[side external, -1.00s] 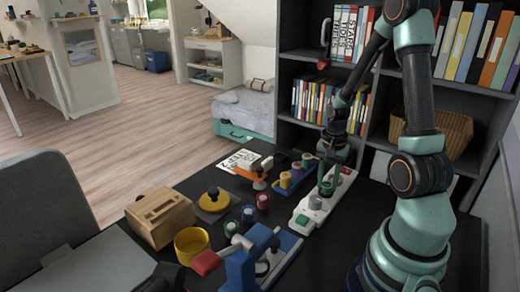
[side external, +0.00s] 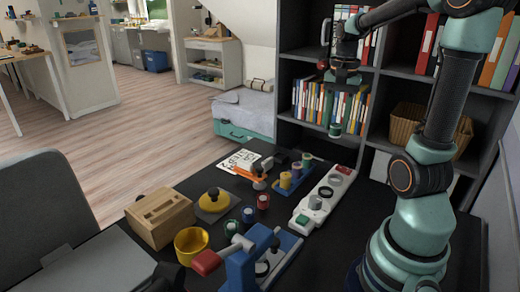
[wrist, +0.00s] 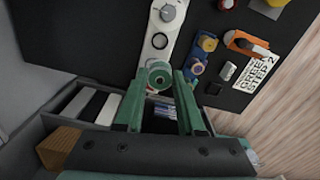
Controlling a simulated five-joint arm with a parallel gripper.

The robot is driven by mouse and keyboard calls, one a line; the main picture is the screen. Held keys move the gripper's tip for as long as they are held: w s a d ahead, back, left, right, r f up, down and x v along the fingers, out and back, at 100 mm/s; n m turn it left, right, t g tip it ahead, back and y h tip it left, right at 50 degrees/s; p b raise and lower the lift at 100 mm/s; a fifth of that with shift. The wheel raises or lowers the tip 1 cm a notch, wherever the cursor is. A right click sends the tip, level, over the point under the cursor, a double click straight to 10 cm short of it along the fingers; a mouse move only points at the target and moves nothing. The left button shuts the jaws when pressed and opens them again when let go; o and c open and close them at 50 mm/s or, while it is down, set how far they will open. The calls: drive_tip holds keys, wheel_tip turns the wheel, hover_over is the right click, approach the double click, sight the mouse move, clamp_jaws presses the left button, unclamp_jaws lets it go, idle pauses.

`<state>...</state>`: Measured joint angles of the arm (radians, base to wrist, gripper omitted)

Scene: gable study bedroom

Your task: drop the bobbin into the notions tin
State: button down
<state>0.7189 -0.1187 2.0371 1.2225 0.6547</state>
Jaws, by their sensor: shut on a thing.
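The bobbin (side external: 336,131) is small, green and round. It hangs at the tips of my gripper (side external: 337,123), in the air above the white panel and in front of the bookshelf. In the wrist view the bobbin (wrist: 157,74) sits between the green fingertips of my gripper (wrist: 159,82), which are shut on it. A round, yellow, open-topped tin (side external: 192,246), apparently the notions tin, stands on the dark desk at the front left, well away from my gripper.
A long white panel (side external: 325,197) with knobs lies below my gripper. The bookshelf (side external: 285,60) stands behind.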

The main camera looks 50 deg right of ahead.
drive_tip(key=shift+r, duration=0.35)
drive_tip(key=w+a+f, duration=0.3)
drive_tip(key=w+a, duration=0.4)
drive_tip(key=a, duration=0.1)
drive_tip(key=w+a+f, duration=0.3)
drive_tip(key=w+a, duration=0.4)
drive_tip(key=a, duration=0.1)
drive_tip(key=w+a+f, duration=0.1)
drive_tip(key=a+f, duration=0.2)
drive_tip(key=a, duration=0.7)
drive_tip(key=w+a+f, duration=0.1)
drive_tip(key=a+f, duration=0.2)
drive_tip(key=a, duration=0.6)
drive_tip(key=shift+a+f, duration=0.15)
drive_tip(key=shift+f, duration=2.65)
drive_tip(key=shift+c, duration=2.2)
unclamp_jaws()
